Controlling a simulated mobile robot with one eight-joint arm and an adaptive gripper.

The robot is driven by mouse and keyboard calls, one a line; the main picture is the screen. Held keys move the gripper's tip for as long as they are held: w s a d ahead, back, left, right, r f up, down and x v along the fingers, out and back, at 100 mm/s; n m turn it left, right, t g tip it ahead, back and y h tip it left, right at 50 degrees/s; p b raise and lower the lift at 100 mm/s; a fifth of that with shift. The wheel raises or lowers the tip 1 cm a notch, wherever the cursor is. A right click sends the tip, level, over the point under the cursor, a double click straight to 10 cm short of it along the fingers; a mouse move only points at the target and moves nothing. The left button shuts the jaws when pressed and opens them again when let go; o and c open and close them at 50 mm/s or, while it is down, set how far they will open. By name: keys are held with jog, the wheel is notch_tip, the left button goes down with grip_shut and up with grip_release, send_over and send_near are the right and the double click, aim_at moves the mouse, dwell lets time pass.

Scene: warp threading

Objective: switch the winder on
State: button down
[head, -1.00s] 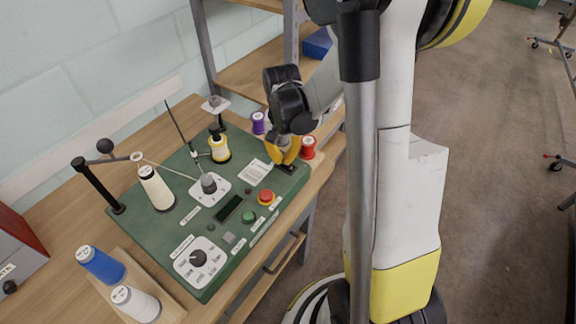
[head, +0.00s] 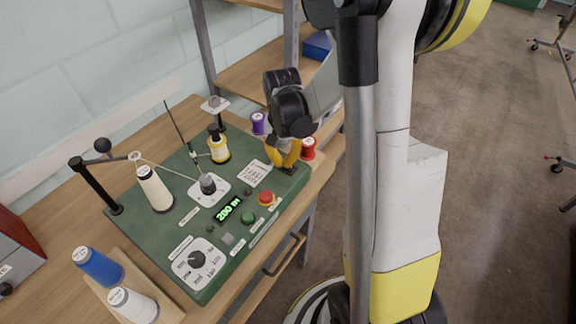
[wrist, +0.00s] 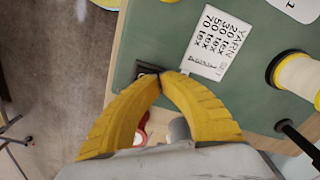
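The winder is a green panel (head: 150,228) on a wooden bench, and its small display (head: 228,209) glows green, reading what looks like 200 m. A small dark switch (wrist: 146,69) sits at the panel's corner in the wrist view. My gripper (head: 289,163) is over that corner. In the wrist view the yellow fingertips of my gripper (wrist: 158,76) meet with nothing visible between them. They are at the switch and partly cover it; I cannot tell whether they press on it.
The panel carries a white thread cone (head: 156,190), a yellow bobbin (head: 219,148), a red button (head: 266,198), a green button (head: 248,217) and a dial (head: 197,259). A red spool (head: 308,148) and a purple spool (head: 258,124) stand close to my gripper.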

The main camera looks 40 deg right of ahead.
jog(key=shift+r+p, duration=2.4)
jog(key=shift+r, duration=1.1)
jog(key=s+a+r+n+t+b, duration=0.3)
jog(key=s+a+n+b, duration=0.1)
jog(key=s+a, duration=0.1)
jog(key=s+a+r+n+t+b, duration=0.3)
jog(key=s+a+r+n+t, duration=0.1)
jog(key=a, duration=0.4)
jog(key=shift+s+a+r+b, duration=0.15)
jog(key=shift+s+a+b, duration=0.15)
jog(key=shift+s, duration=0.6)
